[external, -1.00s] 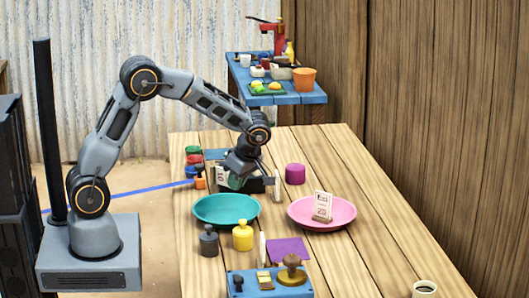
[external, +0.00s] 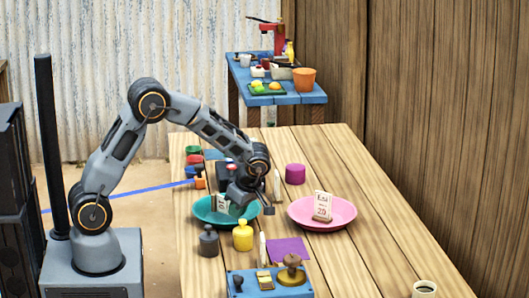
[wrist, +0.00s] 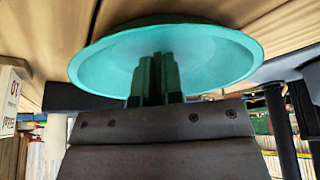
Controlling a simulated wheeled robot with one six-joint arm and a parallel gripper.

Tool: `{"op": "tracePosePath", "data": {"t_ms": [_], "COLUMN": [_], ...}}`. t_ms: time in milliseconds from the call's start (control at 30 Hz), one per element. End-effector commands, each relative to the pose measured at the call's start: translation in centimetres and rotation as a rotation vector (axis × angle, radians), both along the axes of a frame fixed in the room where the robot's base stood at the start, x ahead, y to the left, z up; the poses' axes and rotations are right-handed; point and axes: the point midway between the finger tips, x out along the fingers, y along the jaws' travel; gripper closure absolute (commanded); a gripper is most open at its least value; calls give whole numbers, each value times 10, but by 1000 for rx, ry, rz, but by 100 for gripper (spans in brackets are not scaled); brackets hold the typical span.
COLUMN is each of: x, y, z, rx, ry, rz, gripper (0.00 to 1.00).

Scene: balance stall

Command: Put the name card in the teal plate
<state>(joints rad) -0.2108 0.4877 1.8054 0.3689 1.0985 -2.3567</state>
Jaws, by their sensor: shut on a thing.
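My gripper (external: 238,207) is over the teal plate (external: 203,221) and shut on a small white name card (external: 220,203) with dark marks. The card sits low, within the plate's outline; I cannot tell whether it touches the plate. In the wrist view, the teal plate (wrist: 105,62) lies just beyond my dark green fingers (wrist: 155,78). The held card is not clear there, being hidden by the gripper.
A similar card (external: 322,205) stands in the pink plate (external: 345,214) to the right. Another thin card (external: 277,185) stands on the table.

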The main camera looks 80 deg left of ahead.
Motion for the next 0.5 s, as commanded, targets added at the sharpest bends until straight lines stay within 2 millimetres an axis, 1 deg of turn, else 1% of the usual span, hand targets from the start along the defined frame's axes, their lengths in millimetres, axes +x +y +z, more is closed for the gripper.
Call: {"op": "tracePosePath", "data": {"t_ms": [300, 333, 500], "x": [0, 0, 0], "y": [0, 0, 0], "z": [-1, -1, -1], "rx": [0, 0, 0], "ry": [0, 0, 0], "rz": [0, 0, 0], "gripper": [100, 89, 73]}}
